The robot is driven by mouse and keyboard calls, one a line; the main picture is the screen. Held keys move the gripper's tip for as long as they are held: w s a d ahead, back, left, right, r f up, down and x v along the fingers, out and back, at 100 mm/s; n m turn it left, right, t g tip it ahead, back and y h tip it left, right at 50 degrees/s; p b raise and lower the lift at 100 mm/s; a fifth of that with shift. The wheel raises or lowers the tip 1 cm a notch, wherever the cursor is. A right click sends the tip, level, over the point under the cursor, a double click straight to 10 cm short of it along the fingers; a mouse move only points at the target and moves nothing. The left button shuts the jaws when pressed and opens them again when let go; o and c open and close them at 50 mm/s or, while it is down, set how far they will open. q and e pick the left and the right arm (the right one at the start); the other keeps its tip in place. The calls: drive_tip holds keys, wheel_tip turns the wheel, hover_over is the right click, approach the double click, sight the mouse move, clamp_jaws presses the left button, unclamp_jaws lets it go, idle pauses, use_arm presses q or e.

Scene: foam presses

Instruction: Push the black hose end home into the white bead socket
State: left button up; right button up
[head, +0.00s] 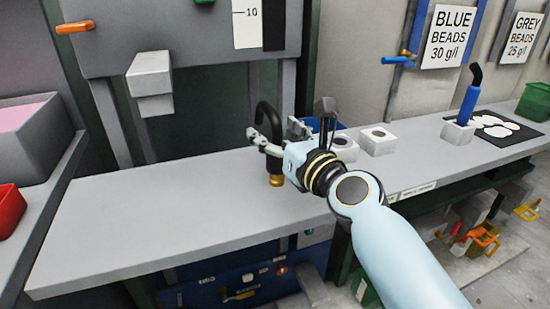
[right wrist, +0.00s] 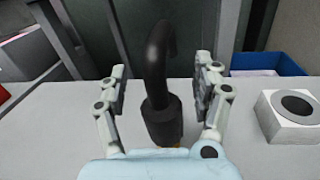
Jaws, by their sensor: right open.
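The black hose end (head: 269,118) is a hooked black tube with a thick collar and a brass tip, upright over the grey bench. In the right wrist view the hose end (right wrist: 160,100) stands between the two fingers. My right gripper (head: 262,140) is open around it, with a finger on each side; the right wrist view shows the gripper (right wrist: 165,85) with gaps to the hose. Two white socket blocks with round holes, one nearer (head: 343,148) and one farther (head: 377,140), sit on the bench to the right. I cannot tell which is for white beads. My left gripper is not in view.
A blue hose end (head: 468,104) stands in another white block at the far right, near a black mat (head: 510,142). A blue bin (head: 318,125) lies behind the gripper. The left part of the bench (head: 150,215) is clear.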

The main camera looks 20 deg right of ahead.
clamp_jaws()
idle(0.3)
idle(0.5)
